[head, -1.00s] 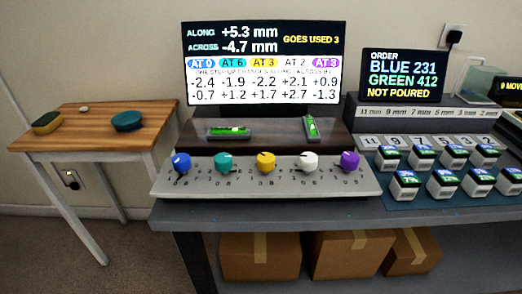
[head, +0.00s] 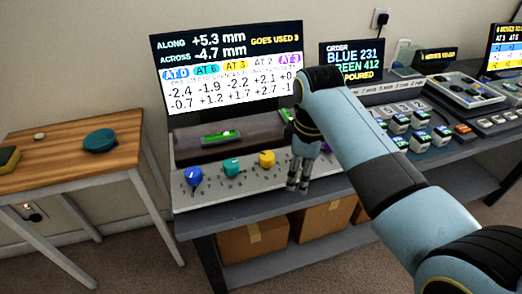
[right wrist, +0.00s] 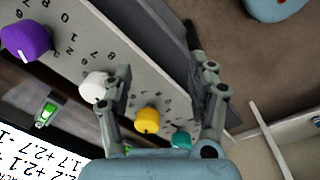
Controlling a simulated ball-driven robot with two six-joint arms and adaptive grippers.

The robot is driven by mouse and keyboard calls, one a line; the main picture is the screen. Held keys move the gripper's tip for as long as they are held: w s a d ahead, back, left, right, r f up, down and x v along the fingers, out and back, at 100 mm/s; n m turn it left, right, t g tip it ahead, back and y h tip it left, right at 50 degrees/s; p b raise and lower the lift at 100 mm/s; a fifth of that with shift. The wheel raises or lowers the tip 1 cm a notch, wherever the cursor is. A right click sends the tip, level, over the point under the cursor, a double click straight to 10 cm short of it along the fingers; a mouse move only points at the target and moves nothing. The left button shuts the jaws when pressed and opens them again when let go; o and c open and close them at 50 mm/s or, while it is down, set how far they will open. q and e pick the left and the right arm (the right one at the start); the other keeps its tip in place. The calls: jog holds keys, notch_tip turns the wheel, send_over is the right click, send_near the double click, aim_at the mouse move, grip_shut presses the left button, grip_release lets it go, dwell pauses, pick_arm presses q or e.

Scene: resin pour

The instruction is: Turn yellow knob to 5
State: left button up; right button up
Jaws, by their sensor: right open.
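The yellow knob (head: 266,159) stands on the sloped grey panel (head: 222,196), between the teal knob (head: 231,167) and my right gripper. In the right wrist view my right gripper (right wrist: 162,65) is open and empty. The yellow knob (right wrist: 146,120) lies between its fingers lower in the picture, and the white knob (right wrist: 95,86) is beside the left finger. My left gripper is out of view.
The blue knob (head: 193,176) is at the panel's left end. A green level vial (head: 221,136) sits on a dark block behind. A wooden side table (head: 60,150) is at left.

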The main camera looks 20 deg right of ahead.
aim_at(268, 155)
jog(key=w+a+r+n, duration=0.55)
jog(key=w+r, duration=0.25)
jog(key=r, duration=0.2)
jog(key=shift+m+g, duration=0.25)
jog(key=shift+g, duration=0.15)
notch_tip(268, 155, down, 10)
jog(key=shift+s+f, duration=0.15)
jog(key=shift+f, duration=0.05)
jog(key=c, duration=1.1)
